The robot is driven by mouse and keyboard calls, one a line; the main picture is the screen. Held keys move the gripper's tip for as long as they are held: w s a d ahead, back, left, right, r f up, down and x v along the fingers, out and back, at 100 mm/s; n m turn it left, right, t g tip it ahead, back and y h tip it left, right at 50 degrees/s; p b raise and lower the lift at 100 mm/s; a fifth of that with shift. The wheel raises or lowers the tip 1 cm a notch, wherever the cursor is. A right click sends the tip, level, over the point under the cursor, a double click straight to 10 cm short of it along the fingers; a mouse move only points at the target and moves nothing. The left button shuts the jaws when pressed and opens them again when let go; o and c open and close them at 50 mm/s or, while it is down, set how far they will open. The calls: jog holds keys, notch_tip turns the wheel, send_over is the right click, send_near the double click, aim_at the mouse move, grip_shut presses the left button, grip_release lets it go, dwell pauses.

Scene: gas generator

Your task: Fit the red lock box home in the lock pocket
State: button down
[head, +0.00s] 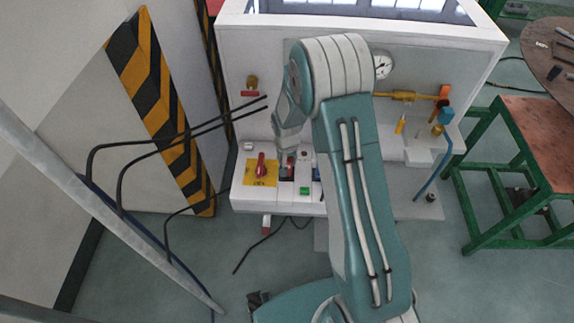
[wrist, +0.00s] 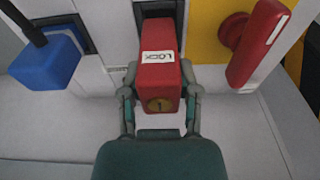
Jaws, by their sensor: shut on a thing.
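The red lock box (wrist: 160,75) has a white LOCK label and a round brass keyhole on its near end. My gripper (wrist: 160,98) is shut on it, one finger on each side. The far end of the box is at the dark lock pocket (wrist: 158,12) in the white panel; how deep it sits I cannot tell. In the head view my gripper (head: 288,152) is at the panel front, and the red lock box (head: 291,164) shows only in small part.
A red rotary handle (wrist: 258,42) on a yellow plate (wrist: 207,35) is close to the right of the box in the wrist view. A blue block (wrist: 48,62) on a dark rod is to the left. In the head view a green button (head: 305,191) sits on the panel and black cables (head: 180,137) hang at left.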

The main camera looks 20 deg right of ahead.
jog(key=shift+a+f, duration=0.1)
jog(key=shift+f, duration=1.5)
jog(key=shift+c, duration=1.7)
grip_release()
jog(key=shift+f, duration=0.1)
